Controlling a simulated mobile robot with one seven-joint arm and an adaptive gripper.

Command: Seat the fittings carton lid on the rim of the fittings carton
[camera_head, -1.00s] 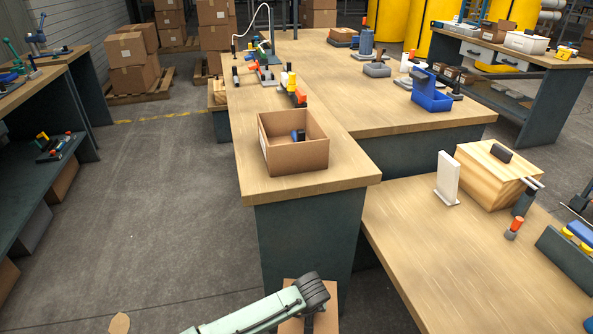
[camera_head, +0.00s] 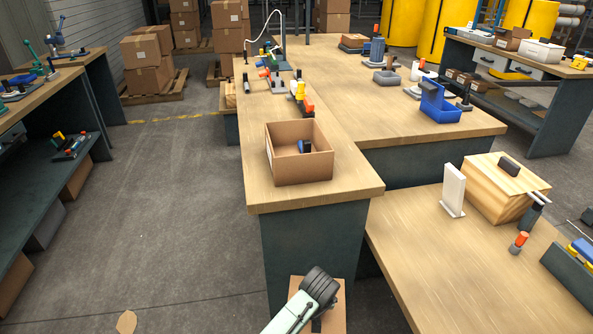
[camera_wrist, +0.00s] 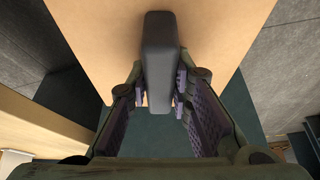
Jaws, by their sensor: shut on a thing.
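The fittings carton (camera_head: 302,170) is an open brown box on the near end of the long wooden bench, with a small dark and blue thing (camera_head: 305,146) inside. The fittings carton lid (camera_head: 339,318) is a flat tan panel low in the head view, in front of the bench end and apart from the carton. My arm covers part of it. In the wrist view the lid (camera_wrist: 215,30) has a dark grey bar handle (camera_wrist: 159,50). My gripper (camera_wrist: 160,100) is shut on this handle, one finger on each side. The fingers are hidden in the head view.
The lower table at right holds a white upright plate (camera_head: 453,190), a wooden box (camera_head: 505,195) and a small orange-topped part (camera_head: 519,242). Several tools (camera_head: 300,95) and a blue bin (camera_head: 440,108) stand behind the carton. Floor at left is open.

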